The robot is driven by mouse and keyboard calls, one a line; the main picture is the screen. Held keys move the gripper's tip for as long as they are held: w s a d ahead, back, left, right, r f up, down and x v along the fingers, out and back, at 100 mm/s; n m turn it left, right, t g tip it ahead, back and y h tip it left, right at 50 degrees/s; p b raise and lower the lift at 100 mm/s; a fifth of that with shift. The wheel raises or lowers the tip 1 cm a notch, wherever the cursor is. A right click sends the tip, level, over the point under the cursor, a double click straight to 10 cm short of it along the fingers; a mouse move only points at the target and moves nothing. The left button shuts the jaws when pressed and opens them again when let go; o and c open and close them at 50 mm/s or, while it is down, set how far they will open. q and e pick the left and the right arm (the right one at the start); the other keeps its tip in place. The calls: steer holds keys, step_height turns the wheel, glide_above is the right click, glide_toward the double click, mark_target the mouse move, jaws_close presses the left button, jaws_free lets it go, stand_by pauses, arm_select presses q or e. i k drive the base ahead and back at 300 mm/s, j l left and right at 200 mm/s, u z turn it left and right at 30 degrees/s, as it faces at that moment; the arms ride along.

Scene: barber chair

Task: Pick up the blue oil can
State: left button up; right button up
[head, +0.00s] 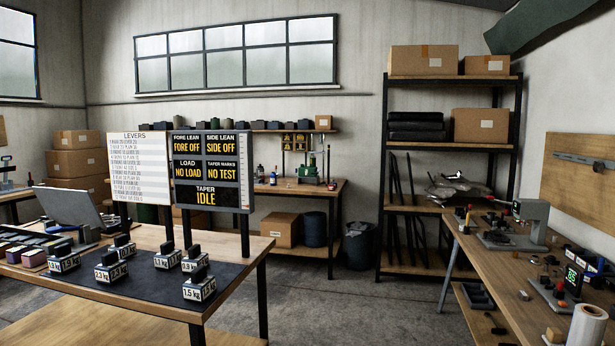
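I cannot make out a blue oil can for certain. A small bluish-grey bottle (260,173) stands on the back workbench, too small to identify. A small blue item (62,228) lies near the laptop on the left table, and its shape is unclear. Dark blue items sit among the clutter at the right bench's right edge, partly cut off and hard to tell apart. Neither of my grippers is in view.
The left table (232,247) bears several labelled weights on a dark mat. Display boards (212,171) stand behind it. The right bench (478,272) is cluttered, with a paper roll (587,327). A shelf rack (450,78) and a bin (359,246) stand behind. Floor between the tables is clear.

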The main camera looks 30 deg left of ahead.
mark_target(273, 176)
steer(key=i+j+u, duration=0.1)
steer(key=i+u, duration=0.35)
steer(key=i, duration=0.55)
steer(key=i+j, duration=0.1)
steer(key=i, duration=1.85)
steer(key=i+j, duration=0.1)
steer(key=i, duration=1.85)
steer(key=i+u, duration=0.4)
steer(key=i, duration=0.15)
steer(key=i+u, duration=0.45)
steer(key=i+l+u, duration=0.4)
steer(key=i, duration=0.25)
steer(key=i+j+u, duration=0.2)
steer(key=i+u, duration=0.15)
steer(key=i, duration=0.15)
steer(key=i+j+u, duration=0.1)
steer(key=i+u, duration=0.3)
steer(key=i, duration=0.1)
